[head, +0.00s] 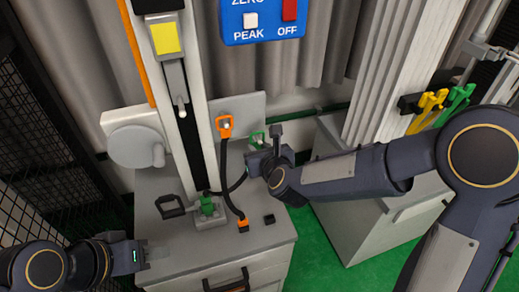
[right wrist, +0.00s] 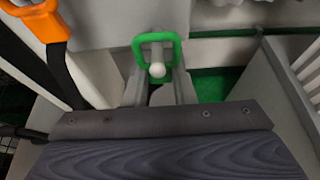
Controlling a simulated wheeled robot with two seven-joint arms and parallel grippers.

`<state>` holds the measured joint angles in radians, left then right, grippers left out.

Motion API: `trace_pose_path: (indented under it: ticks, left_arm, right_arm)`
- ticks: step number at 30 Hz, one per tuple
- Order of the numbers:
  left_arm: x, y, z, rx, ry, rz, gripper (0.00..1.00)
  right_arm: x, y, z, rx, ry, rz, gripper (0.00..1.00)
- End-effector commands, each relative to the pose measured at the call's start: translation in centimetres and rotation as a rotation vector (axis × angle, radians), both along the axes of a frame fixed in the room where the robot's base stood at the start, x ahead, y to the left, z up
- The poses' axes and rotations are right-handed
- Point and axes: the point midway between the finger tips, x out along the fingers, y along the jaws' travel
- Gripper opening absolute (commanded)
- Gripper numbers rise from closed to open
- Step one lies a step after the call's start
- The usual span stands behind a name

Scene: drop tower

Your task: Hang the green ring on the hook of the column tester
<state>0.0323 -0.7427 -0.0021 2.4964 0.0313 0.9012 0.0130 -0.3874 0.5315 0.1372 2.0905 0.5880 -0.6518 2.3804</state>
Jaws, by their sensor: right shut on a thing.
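The green ring (head: 258,138) is in front of the grey plate beside the column (head: 185,105) of the tester. My right gripper (head: 260,152) is at the ring, its fingers shut on it. In the right wrist view the ring (right wrist: 157,38) is upright beyond the fingers (right wrist: 158,90). A hook (right wrist: 157,70) with a white ball tip shows through the ring's opening, the ball overlapping its lower edge; the ring appears to be around it. My left gripper (head: 152,252) is low at the left, by the cabinet; its fingers are too small to judge.
A green clamp (head: 207,206) and a black handle (head: 171,208) are at the column's base on the grey cabinet (head: 190,250). Yellow and green tools (head: 440,103) hang at the right.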

Motion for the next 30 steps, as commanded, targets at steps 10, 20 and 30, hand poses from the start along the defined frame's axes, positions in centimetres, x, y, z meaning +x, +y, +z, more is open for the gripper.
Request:
trace_pose_path:
  ticks: [10,20,30]
  left_arm:
    - [0.00,0.00,-0.03,0.000,0.000,0.000,0.36]
    - [0.00,0.00,-0.51,0.000,0.000,0.000,0.36]
    - [-0.01,0.00,-0.85,0.000,0.000,0.000,0.36]
  right_arm:
    - [0.02,0.01,0.38,0.001,-0.002,0.000,0.16]
    - [0.02,0.00,0.25,0.001,-0.002,0.000,0.16]
    - [0.01,0.00,0.32,0.001,-0.001,0.000,0.16]
